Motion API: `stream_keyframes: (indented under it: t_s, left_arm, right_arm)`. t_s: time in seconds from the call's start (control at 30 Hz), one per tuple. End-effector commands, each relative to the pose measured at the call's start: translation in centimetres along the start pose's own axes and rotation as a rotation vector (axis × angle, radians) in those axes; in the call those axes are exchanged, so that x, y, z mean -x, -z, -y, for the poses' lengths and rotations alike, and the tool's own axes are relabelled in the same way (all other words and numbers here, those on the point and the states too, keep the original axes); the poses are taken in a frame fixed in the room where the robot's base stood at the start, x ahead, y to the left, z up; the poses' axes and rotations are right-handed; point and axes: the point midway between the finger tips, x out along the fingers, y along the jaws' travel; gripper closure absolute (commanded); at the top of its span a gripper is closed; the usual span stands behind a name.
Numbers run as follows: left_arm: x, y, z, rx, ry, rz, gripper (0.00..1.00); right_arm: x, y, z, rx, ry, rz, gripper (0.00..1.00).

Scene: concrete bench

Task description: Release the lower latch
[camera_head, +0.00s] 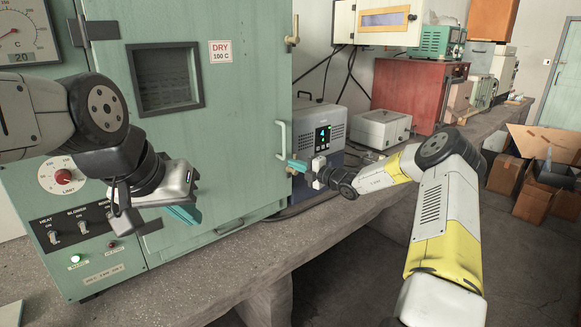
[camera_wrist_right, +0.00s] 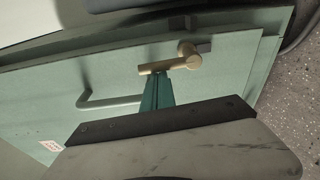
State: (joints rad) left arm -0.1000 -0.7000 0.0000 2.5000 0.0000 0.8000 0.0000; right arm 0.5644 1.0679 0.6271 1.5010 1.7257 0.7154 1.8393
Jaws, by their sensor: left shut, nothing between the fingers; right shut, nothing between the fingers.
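The lower latch (camera_wrist_right: 188,60) is a tan lever on a round pivot at the edge of the green oven door (camera_head: 222,120). The lever lies roughly crosswise in the right wrist view. My right gripper (camera_head: 293,163) is shut and empty, its teal fingertips at the latch; in the right wrist view its tips (camera_wrist_right: 158,78) overlap the lever's near side. I cannot tell whether they touch. In the head view the gripper mostly hides this latch. The upper latch (camera_head: 292,32) is on the same door edge. My left gripper (camera_head: 183,214) is shut and empty in front of the door's lower left.
A pale door handle (camera_head: 282,140) stands out close to my right gripper, and also shows in the right wrist view (camera_wrist_right: 108,102). A grey instrument (camera_head: 318,128) with a display sits just behind. The concrete bench (camera_head: 225,272) is clear in front of the oven.

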Motion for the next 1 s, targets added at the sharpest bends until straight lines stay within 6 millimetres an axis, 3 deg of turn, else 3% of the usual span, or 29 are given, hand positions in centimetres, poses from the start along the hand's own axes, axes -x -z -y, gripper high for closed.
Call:
stream_keyframes:
  t_s: [0.8, 1.0]
  left_arm:
    - [0.0, 0.0, 0.0, 0.0, 0.0, 0.0, 1.0]
    - [0.0, 0.0, 0.0, 0.0, 0.0, 0.0, 1.0]
  right_arm:
    - [0.1, -0.2, -0.2, 0.004, 0.0, 0.002, 1.0]
    - [1.9, -0.3, -0.2, 0.004, 0.002, 0.004, 1.0]
